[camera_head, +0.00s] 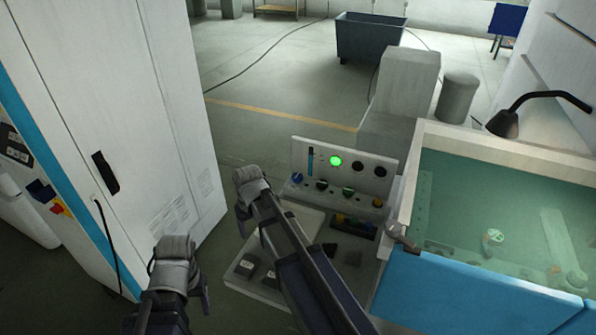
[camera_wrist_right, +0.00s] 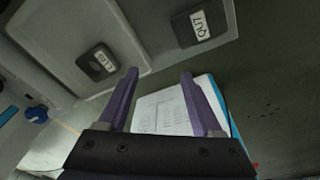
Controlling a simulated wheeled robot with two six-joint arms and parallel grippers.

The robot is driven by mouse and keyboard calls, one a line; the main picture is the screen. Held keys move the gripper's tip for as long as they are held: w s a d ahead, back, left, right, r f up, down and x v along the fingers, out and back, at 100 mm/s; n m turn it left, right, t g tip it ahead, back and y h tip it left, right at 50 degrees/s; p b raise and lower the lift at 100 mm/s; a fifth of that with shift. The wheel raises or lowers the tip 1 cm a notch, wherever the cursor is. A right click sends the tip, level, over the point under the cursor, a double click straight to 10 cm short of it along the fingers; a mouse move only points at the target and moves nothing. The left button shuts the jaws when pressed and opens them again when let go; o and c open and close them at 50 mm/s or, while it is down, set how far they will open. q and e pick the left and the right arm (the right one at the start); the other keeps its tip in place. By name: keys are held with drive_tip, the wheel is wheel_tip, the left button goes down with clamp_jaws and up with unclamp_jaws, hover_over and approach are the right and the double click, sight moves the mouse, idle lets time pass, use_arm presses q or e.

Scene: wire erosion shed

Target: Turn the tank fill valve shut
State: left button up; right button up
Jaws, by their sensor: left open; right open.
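The water tank (camera_head: 490,155) with a blue front (camera_head: 470,287) stands at the right in the head view. A small grey-brown lever-like fitting (camera_head: 397,233) sits at its near left corner; I cannot tell for sure whether it is the fill valve. My right gripper (camera_head: 243,213) is open and empty above the left edge of the control console, left of the fitting and apart from it. In the right wrist view its purple fingers (camera_wrist_right: 159,76) are spread with nothing between them. My left gripper (camera_head: 178,278) is open and empty at the lower left, near the white cabinet.
The console's upright panel (camera_head: 318,158) has a lit green lamp (camera_head: 336,160) and several knobs, one blue (camera_head: 297,178). Black labelled pads (camera_wrist_right: 98,62) lie on its lower deck. A white cabinet (camera_head: 150,110) stands left. A black lamp (camera_head: 505,122) overhangs the tank.

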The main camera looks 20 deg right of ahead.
drive_tip(key=w+d+r+m+t+p, duration=0.1)
drive_tip(key=w+d+r+p, duration=0.15)
drive_tip(key=w+d, duration=0.75)
drive_tip(key=m+t, duration=0.1)
drive_tip(key=t, duration=0.1)
approach(298, 176)
drive_tip(key=b+x, duration=0.6)
drive_tip(key=x, duration=0.2)
drive_tip(key=shift+w+a+f, duration=0.1)
drive_tip(key=shift+a+f, duration=0.05)
clamp_jaws()
drive_tip(key=shift+m, duration=0.3)
